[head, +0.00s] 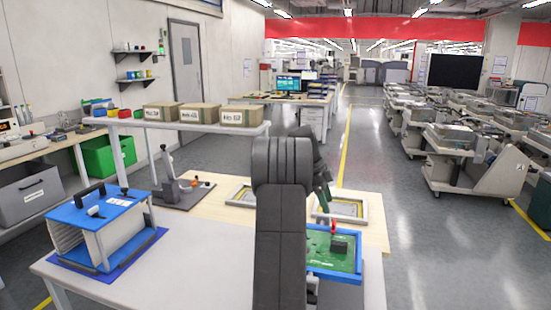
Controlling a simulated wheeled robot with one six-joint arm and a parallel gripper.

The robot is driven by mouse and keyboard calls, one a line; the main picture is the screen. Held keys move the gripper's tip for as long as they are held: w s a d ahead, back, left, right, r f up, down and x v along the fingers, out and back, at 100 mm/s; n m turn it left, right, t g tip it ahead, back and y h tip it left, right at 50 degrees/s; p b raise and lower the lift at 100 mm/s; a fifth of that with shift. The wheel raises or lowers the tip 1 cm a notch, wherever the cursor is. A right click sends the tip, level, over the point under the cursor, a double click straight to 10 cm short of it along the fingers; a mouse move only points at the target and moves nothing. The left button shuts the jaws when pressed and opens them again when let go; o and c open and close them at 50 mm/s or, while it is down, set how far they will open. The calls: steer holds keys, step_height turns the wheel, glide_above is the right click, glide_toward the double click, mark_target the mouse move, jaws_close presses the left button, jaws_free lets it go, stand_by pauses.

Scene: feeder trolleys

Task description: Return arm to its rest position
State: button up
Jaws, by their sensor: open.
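My dark arm (281,235) rises from the bottom centre of the head view and bends over at a large joint. Beyond the joint, a link slopes down to the right. My gripper (323,200) is at its lower end, small and partly hidden, with open jaws. I see nothing held in it. It is above the work table, near the far edge of a green board in a blue frame (361,255). A red piece and a black block are on the board. I cannot tell how high the gripper is above it.
A blue-and-white box-shaped fixture (101,225) stands on the table at left. A lever device (176,187) and two framed trays (352,210) (236,196) lie farther back. A raised shelf (190,126) carries several cardboard boxes. Trolleys (466,165) line the right; open floor lies between.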

mark_target(334, 222)
steer(key=x, duration=0.7)
steer(key=shift+s, duration=0.1)
steer(key=shift+f+n, duration=0.1)
steer(key=shift+n, duration=0.3)
steer(key=shift+s+n+t+b, duration=0.1)
steer(key=shift+n+t+b, duration=0.4)
steer(key=shift+n, duration=0.5)
steer(key=shift+n+t, duration=0.3)
steer(key=shift+n, duration=0.5)
steer(key=n+t, duration=0.1)
steer(key=n, duration=0.4)
steer(key=shift+s+r+t, duration=0.1)
steer(key=shift+r+t, duration=0.15)
steer(key=shift+t, duration=0.15)
steer(key=n+t+y+p, duration=0.1)
steer(key=n+p, duration=0.1)
steer(key=n, duration=0.2)
steer(key=shift+s+d, duration=0.1)
steer(key=shift+d, duration=0.05)
steer(key=shift+d+n+t+y+p, duration=0.1)
steer(key=shift+n+t+y+p, duration=0.3)
steer(key=shift+n+p, duration=0.5)
steer(key=shift+n+t+y+p, duration=0.2)
steer(key=shift+n+y+p, duration=0.3)
steer(key=shift+n, duration=0.8)
steer(key=shift+f, duration=0.1)
